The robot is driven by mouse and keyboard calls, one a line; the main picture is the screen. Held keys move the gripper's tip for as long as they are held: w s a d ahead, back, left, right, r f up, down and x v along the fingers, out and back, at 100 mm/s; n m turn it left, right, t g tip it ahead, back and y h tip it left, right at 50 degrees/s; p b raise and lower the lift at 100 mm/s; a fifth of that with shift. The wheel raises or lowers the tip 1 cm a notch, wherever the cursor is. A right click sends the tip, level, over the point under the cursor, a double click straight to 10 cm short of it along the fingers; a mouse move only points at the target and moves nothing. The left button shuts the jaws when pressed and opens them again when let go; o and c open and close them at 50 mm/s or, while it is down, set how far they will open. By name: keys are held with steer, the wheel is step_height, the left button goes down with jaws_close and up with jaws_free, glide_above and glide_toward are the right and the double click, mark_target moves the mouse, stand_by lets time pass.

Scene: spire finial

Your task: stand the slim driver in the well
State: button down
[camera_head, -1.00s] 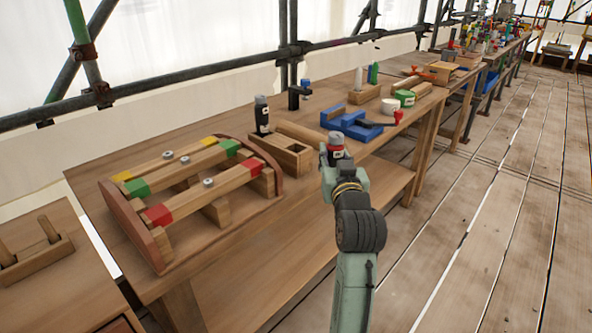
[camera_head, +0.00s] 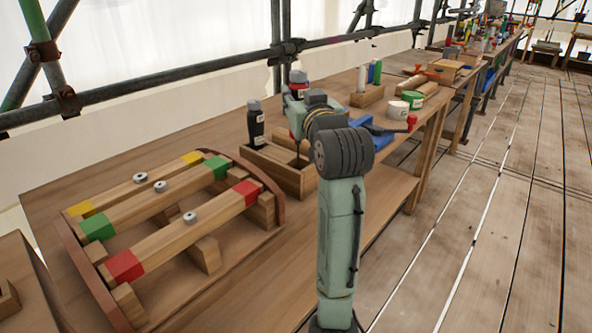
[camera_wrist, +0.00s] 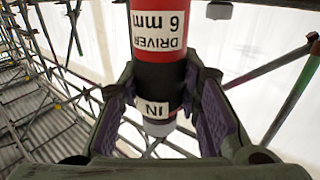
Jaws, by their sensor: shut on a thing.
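A red and black driver (camera_wrist: 160,60) labelled "DRIVER 6 mm" is between my gripper's fingers in the wrist view. My gripper (camera_wrist: 160,95) is shut on its handle; the grey end cap shows, and the shaft is out of that view. In the head view my gripper (camera_head: 299,108) is above the right part of a wooden block with wells (camera_head: 268,168). The driver's grey cap (camera_head: 298,76) shows above the gripper, upright. My arm hides part of the block, and I cannot tell whether the driver tip is inside a well. A black-handled tool (camera_head: 256,125) stands upright at the block's left.
A curved rack with colour-ended wooden bars (camera_head: 170,215) fills the near bench. A blue vise (camera_head: 380,132) with a red knob lies right of my gripper. Behind it are a wooden holder (camera_head: 367,97) and a white-and-green roll (camera_head: 398,110). Scaffold pipes run behind the bench.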

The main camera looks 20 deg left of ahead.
step_height(320, 180, down, 9)
steer(key=shift+s+r, duration=0.1)
steer(key=shift+r, duration=0.05)
stand_by(0.4)
steer(key=shift+f, duration=0.2)
steer(key=c, duration=1.2)
jaws_free()
steer(key=shift+r+p, duration=0.25)
steer(key=shift+p, duration=0.05)
steer(key=b+v, duration=0.2)
steer(key=v, duration=1)
